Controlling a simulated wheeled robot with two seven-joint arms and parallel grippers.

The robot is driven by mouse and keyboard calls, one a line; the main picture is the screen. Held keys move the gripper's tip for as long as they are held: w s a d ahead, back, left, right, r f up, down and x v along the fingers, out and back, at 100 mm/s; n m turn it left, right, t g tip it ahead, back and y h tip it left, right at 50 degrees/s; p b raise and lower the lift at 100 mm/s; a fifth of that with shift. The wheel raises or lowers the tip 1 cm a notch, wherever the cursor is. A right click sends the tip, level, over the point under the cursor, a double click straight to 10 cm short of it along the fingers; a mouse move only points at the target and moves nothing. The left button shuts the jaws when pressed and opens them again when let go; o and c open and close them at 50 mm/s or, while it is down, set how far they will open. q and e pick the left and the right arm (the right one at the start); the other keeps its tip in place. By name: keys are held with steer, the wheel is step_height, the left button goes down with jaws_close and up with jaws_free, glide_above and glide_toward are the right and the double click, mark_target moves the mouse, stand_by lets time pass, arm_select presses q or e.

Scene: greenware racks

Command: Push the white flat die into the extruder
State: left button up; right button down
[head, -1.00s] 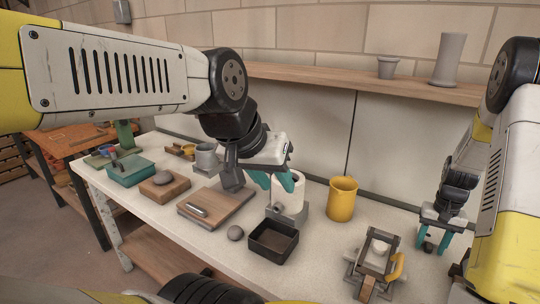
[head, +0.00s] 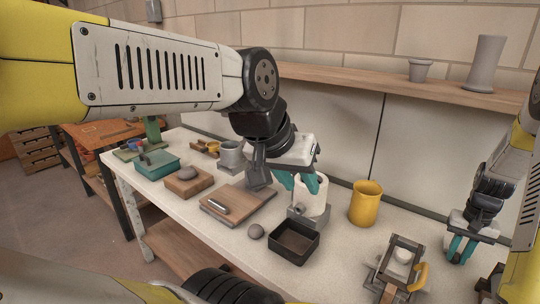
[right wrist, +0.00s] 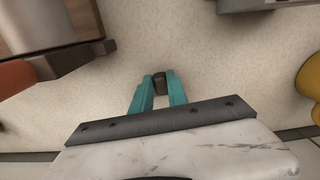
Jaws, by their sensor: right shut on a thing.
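What looks like the extruder is a white upright cylinder (head: 314,203) on a grey base, with a small outlet on its left side, in the head view. My left gripper (head: 298,182) is at its top, teal fingers apart; part of the cylinder is hidden behind them. My right gripper (head: 459,249) is at the right of the bench, fingers pointing down. In the right wrist view its fingers (right wrist: 158,93) are shut on a small dark piece (right wrist: 160,83). I cannot make out a white flat die.
A yellow mug (head: 366,205) and a wooden-framed device with a yellow handle (head: 386,293) stand between my grippers. A wooden board (head: 245,198) lies left.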

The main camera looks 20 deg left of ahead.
steer(key=shift+r, duration=2.2)
